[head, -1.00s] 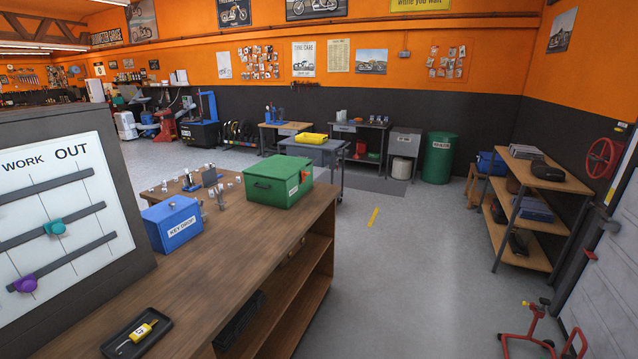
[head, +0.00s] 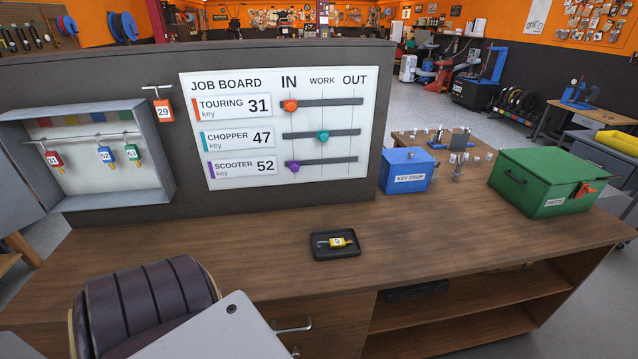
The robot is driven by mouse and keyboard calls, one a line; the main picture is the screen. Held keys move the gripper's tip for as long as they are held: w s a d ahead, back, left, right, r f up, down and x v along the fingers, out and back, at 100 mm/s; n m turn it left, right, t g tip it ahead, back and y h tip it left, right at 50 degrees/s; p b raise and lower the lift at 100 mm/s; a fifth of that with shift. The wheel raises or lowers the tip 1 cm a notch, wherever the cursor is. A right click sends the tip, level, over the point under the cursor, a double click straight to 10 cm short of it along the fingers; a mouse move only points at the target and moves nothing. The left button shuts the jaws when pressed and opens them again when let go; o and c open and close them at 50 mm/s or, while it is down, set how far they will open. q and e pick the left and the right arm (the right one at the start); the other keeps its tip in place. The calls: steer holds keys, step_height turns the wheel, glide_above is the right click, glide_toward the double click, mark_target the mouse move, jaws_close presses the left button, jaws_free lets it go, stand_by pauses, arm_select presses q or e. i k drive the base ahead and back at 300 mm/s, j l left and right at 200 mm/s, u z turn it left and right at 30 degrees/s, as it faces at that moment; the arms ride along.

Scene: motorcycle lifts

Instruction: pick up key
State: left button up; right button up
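A key with a yellow tag (head: 341,241) lies in a small black tray (head: 336,256) on the wooden counter. The tag's number is too small to read surely. Other tagged keys hang in the open grey key cabinet at the left: a red tag 31 (head: 54,160), a blue tag 52 (head: 105,155) and a green tag (head: 132,152). An orange tag 29 (head: 163,111) hangs on a hook between the cabinet and the job board. Neither of my grippers is in view.
The job board (head: 270,185) has an orange slider at IN, a teal one at WORK and a purple one at IN. A blue key drop box (head: 406,154) and green box (head: 535,165) stand right on the counter (head: 440,230). A dark padded seat (head: 140,295) is at front left.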

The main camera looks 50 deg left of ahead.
mark_target(334, 242)
steer(key=i+l+u, duration=0.1)
steer(key=u, duration=0.4)
steer(key=l+u, duration=0.25)
steer(key=u, duration=0.25)
steer(key=i+l+u, duration=0.1)
steer(key=l+u, duration=0.2)
steer(key=u, duration=0.2)
steer(key=l+u, duration=0.2)
steer(key=u, duration=0.25)
steer(key=l+u, duration=0.25)
steer(key=u, duration=0.25)
steer(key=k+l+u, duration=0.1)
steer(key=u, duration=0.4)
steer(key=l, duration=0.05)
